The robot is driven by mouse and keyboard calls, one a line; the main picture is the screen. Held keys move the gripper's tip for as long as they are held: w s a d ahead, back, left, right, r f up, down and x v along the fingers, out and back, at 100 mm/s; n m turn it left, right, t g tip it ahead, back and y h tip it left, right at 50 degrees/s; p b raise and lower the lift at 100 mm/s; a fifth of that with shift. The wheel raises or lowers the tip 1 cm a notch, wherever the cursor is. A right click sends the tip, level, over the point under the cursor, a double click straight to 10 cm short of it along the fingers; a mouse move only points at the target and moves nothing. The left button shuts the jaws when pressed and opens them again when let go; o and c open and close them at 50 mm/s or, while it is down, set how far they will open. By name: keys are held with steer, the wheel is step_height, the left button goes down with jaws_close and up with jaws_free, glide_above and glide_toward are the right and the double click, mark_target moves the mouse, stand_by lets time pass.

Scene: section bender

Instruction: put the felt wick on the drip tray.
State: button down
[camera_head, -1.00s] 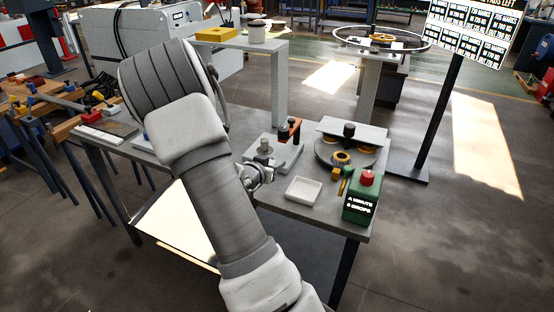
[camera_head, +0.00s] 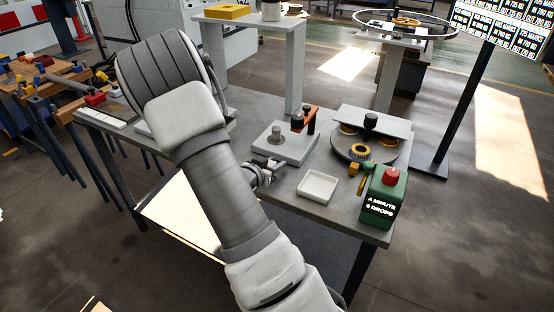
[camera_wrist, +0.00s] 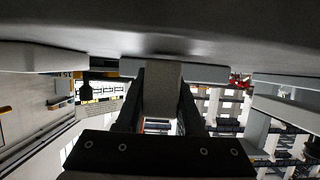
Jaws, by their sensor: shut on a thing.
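The drip tray is the shallow white square tray (camera_head: 317,187) on the grey bench, near its front edge. My gripper (camera_head: 268,176) is left of the tray in the head view, partly hidden by my own arm. In the wrist view its two dark fingers (camera_wrist: 161,100) are shut on a pale grey block (camera_wrist: 162,90), which I take to be the felt wick. The wick cannot be made out in the head view. The held block appears apart from the tray.
A green box (camera_head: 382,198) with a red button stands right of the tray. Behind the tray are a pale fixture (camera_head: 285,143) with a post and orange clamp, and a round grey plate (camera_head: 367,150) with yellow rings. The bench front edge is close.

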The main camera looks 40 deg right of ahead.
steer(key=shift+f, duration=0.15)
steer(key=shift+f, duration=0.2)
steer(key=c, duration=0.5)
jaws_free()
steer(key=shift+r, duration=0.1)
steer(key=shift+c, duration=0.2)
